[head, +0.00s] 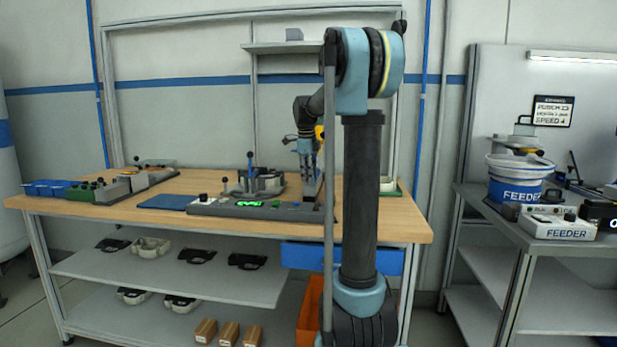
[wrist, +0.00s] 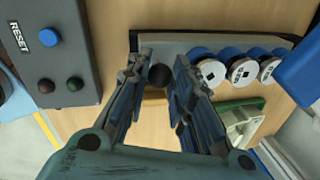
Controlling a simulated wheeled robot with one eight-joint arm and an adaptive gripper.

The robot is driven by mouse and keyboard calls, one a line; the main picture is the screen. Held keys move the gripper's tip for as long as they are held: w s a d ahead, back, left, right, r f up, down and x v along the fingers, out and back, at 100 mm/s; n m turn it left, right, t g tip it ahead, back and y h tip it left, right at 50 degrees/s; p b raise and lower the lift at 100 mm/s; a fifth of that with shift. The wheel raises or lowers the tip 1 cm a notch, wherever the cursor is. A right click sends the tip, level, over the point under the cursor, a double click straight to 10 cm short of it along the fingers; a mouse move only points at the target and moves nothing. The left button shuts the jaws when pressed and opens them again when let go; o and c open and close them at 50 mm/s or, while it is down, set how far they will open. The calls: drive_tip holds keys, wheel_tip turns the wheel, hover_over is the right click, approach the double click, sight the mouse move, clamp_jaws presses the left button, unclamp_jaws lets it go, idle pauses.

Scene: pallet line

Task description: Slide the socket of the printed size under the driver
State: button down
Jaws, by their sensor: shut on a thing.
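My gripper (wrist: 158,78) is shut on a round black knob (wrist: 161,75) at the near end of a grey rack (wrist: 190,42). On the rack, to the right of the jaws, three sockets (wrist: 242,71) stand in a row with blue sides and pale printed faces; the sizes are too small to read. In the head view my gripper (head: 309,172) points down at the right end of the grey console (head: 210,210). A yellow part (head: 320,132) shows behind my wrist; I cannot tell if it is the driver. My arm hides the bench there.
The console carries a lit green display (head: 250,204) and buttons, including a blue button (wrist: 49,37) by the word RESET. A green tray (wrist: 238,104) with a cream part lies close beside the jaws. A blue mat (head: 168,202) lies left of the console. Lever fixtures (head: 98,191) stand farther left.

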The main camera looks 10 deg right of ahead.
drive_tip(key=shift+w+d, duration=0.2)
drive_tip(key=shift+w, duration=0.5)
drive_tip(key=shift+w+d, duration=0.25)
drive_tip(key=shift+w, duration=0.4)
drive_tip(key=shift+w+d, duration=0.2)
drive_tip(key=shift+w, duration=0.5)
drive_tip(key=c, duration=1.7)
unclamp_jaws()
drive_tip(key=shift+o, duration=0.2)
wheel_tip(320, 180, up, 12)
drive_tip(key=s+a, duration=0.1)
drive_tip(key=s, duration=0.1)
drive_tip(key=shift+f, duration=0.15)
